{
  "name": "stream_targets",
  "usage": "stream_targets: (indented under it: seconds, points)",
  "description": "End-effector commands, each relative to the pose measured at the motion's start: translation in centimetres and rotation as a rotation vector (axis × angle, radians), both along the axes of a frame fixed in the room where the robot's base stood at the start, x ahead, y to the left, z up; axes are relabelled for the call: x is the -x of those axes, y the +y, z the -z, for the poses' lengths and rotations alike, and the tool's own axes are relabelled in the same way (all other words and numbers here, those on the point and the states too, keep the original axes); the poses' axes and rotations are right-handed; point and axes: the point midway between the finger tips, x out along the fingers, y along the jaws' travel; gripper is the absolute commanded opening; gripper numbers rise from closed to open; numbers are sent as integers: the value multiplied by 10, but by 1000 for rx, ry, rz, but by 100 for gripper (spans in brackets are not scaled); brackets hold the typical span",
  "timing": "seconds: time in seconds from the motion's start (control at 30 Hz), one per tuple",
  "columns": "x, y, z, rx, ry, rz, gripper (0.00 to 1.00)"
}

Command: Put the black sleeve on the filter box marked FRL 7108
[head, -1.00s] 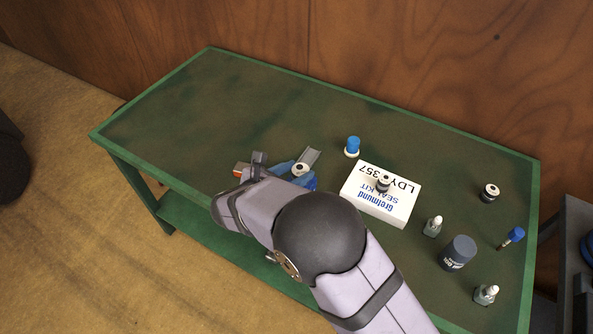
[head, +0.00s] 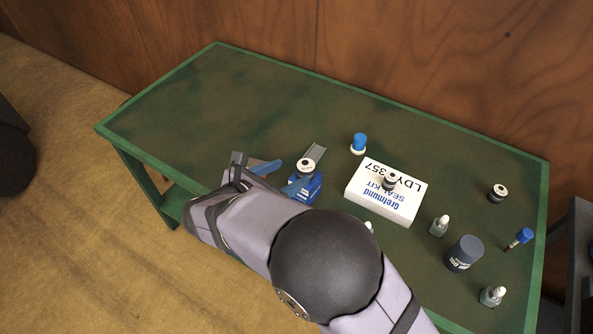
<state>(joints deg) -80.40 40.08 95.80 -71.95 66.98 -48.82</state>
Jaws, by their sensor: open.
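Small black ring-shaped pieces with pale tops could be the sleeve; I cannot tell which. One (head: 391,182) rests on a white box (head: 372,204), which reads Grelmund SEAL KIT LDY 357. Another (head: 498,193) stands alone on the table's right side. A similar pale-topped piece (head: 306,166) is at a blue tool (head: 304,189). I see no box marked FRL 7108; my arm covers part of the table's front. My gripper (head: 238,170) is over the table's front left part, partly hidden by my wrist. It is open, near blue handles (head: 264,167) and apart from the seal kit box.
The green table (head: 170,105) is bare at the back left. A blue-capped piece (head: 358,143) stands behind the white box. Dropper bottles (head: 439,226), a dark jar (head: 464,253) and a blue-headed brush (head: 522,237) crowd the right. A wooden wall is behind.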

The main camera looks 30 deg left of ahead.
Motion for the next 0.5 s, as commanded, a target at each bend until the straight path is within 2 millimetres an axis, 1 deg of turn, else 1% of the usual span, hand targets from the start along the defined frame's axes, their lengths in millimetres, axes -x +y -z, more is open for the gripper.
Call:
stream_targets:
  seconds: [0.03, 0.2, 0.33, 0.5]
  points:
    - [8, 2, -3, -1, 0, -3, 55]
    - [29, 3, -15, -1, 0, -2, 55]
    - [38, 4, -20, 0, 0, -1, 55]
    - [43, 3, -23, 1, 1, 0, 55]
